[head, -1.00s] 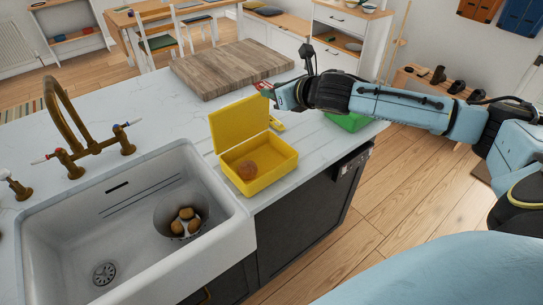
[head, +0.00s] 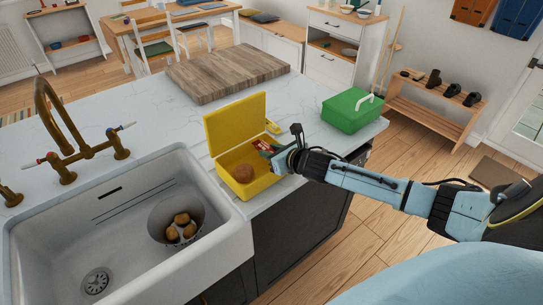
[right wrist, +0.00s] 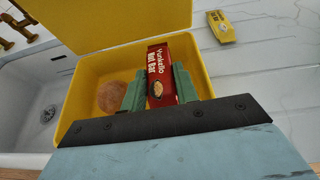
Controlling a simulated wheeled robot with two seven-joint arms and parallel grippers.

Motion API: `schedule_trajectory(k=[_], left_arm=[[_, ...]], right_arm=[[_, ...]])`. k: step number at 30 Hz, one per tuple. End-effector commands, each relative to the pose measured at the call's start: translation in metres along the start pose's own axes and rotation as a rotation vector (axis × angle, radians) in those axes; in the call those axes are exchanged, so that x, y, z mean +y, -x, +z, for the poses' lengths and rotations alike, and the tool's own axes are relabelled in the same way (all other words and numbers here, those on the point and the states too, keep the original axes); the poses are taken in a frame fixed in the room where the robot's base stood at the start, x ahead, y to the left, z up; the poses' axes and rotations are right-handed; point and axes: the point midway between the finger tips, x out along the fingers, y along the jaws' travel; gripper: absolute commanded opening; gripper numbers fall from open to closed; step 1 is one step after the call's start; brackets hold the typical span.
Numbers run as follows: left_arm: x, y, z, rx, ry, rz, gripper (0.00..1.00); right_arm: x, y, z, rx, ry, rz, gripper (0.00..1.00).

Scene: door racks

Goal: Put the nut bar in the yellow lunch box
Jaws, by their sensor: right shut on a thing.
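The yellow lunch box (head: 262,183) stands open on the counter beside the sink, with its lid upright at the back. A round brown item (head: 243,173) lies inside at the left; it also shows in the right wrist view (right wrist: 111,97). The nut bar, a red packet with white lettering (right wrist: 172,66), is between the fingers of my right gripper (right wrist: 160,88). My right gripper (head: 274,155) is shut on it at the right side of the box opening. In the right wrist view the bar appears over the box interior; I cannot tell whether it touches the floor. My left gripper is not in view.
A yellow packet (right wrist: 221,26) lies on the counter behind the box. A closed green box (head: 350,110) stands at the counter's right end. A wooden board (head: 226,72) lies behind. The sink (head: 120,225) at left holds a pot with several brown items.

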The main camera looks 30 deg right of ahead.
Motion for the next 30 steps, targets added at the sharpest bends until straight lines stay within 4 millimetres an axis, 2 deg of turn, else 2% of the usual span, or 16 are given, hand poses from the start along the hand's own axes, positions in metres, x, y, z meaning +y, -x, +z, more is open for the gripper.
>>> schedule_trajectory(k=[1, 3, 11, 26, 27, 30], left_arm=[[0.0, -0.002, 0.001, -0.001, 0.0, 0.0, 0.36], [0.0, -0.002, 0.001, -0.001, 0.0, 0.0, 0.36], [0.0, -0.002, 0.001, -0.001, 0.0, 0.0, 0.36], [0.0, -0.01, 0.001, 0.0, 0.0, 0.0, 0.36], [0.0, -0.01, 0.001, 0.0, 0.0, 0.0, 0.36], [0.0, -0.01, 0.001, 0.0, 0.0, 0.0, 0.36]], right_arm=[[0.001, -0.003, -0.008, 0.002, -0.003, -0.001, 0.07], [0.0, -0.005, -0.013, 0.0, -0.002, 0.0, 0.07], [0.0, -0.005, -0.013, -0.001, 0.0, 0.0, 0.07], [0.0, -0.01, -0.026, 0.003, 0.001, 0.0, 0.07], [0.0, -0.01, -0.027, 0.005, 0.001, 0.0, 0.31], [0.001, -0.01, -0.028, 0.007, 0.001, 0.0, 0.44]])
